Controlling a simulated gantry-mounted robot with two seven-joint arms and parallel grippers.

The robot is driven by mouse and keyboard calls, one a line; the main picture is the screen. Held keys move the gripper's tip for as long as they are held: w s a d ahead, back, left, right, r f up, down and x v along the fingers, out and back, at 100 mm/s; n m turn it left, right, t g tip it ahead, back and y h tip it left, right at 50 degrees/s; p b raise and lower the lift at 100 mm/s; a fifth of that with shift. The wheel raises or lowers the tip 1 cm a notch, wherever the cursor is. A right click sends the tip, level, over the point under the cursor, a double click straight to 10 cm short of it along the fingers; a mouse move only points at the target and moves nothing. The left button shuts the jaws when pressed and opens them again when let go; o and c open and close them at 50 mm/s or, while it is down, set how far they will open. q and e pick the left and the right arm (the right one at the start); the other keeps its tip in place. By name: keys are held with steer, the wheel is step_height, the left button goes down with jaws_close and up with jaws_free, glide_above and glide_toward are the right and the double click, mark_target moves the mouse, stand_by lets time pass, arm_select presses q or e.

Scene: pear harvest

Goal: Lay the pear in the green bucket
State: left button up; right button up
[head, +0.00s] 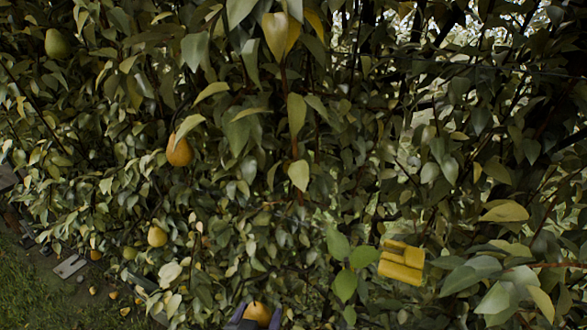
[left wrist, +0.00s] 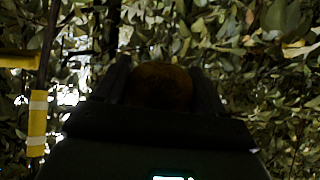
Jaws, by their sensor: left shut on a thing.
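My left gripper (head: 257,319) is at the bottom edge of the head view, shut on a yellow-orange pear (head: 258,312). In the left wrist view the same pear (left wrist: 160,85) sits dark between the two fingers of the gripper (left wrist: 163,88). Most of the gripper is cut off by the lower edge of the head view. No green bucket shows in either view. My right gripper is in neither view.
Dense leaves and branches fill the space around the gripper. Other pears hang in the foliage: an orange one (head: 180,150), a yellow one (head: 157,236) and a green one (head: 57,43). A yellow object (head: 402,262) is among the leaves at right. Several fallen pears lie on grass at lower left.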

arm_select(q)
steer(key=s+a+f+n+y, duration=0.25)
steer(key=a+f, duration=0.55)
steer(key=a, duration=0.5)
steer(key=s+f, duration=0.5)
steer(key=f, duration=0.1)
steer(key=shift+a+m, duration=0.3)
steer(key=shift+m, duration=0.05)
steer(key=shift+w, duration=0.1)
